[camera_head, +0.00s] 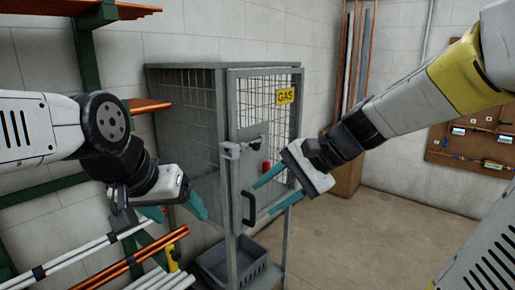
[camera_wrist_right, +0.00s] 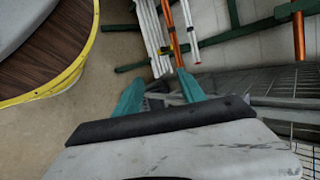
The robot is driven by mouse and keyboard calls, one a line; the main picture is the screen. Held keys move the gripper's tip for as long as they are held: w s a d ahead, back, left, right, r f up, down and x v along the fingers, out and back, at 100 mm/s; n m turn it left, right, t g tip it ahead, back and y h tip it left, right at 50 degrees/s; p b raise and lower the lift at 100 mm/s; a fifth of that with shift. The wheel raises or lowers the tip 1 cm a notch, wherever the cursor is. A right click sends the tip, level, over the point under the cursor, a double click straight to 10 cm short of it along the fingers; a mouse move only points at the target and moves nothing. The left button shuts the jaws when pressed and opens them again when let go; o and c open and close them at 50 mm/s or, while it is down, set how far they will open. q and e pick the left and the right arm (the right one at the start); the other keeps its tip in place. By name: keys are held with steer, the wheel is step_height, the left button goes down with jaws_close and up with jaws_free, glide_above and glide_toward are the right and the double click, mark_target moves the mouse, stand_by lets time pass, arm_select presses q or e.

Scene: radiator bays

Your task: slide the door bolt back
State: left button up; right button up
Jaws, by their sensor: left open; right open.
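A grey gas cage (camera_head: 190,120) with a mesh door (camera_head: 262,120) stands against the wall in the head view. A light grey door bolt (camera_head: 243,148) sits across the door's left edge, at about mid-height. A black pull handle (camera_head: 249,208) is below it on the door. My right gripper (camera_head: 263,199) is open and empty, below and right of the bolt, its fingers pointing toward the handle; I cannot tell if they touch it. Its teal fingers also show in the right wrist view (camera_wrist_right: 161,90). My left gripper (camera_head: 177,212) is open and empty, left of the cage.
A green rack (camera_head: 88,60) with orange and white pipes (camera_head: 130,262) is at the left. A grey crate (camera_head: 232,262) sits low in the cage. A yellow GAS sign (camera_head: 285,96) is on the door. A tool board (camera_head: 470,140) hangs at right. Open floor (camera_head: 370,230) lies right of the cage.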

steer(key=w+a+r+m+y, duration=0.1)
steer(key=w+a+m+y, duration=0.1)
steer(key=w+m+y, duration=0.5)
steer(key=m+t+h, duration=0.2)
steer(key=m+t, duration=0.7)
steer(key=m, duration=0.3)
glide_toward(258, 146)
steer(key=x, duration=0.9)
steer(key=shift+w, duration=0.15)
steer(key=shift+c, duration=0.5)
jaws_close()
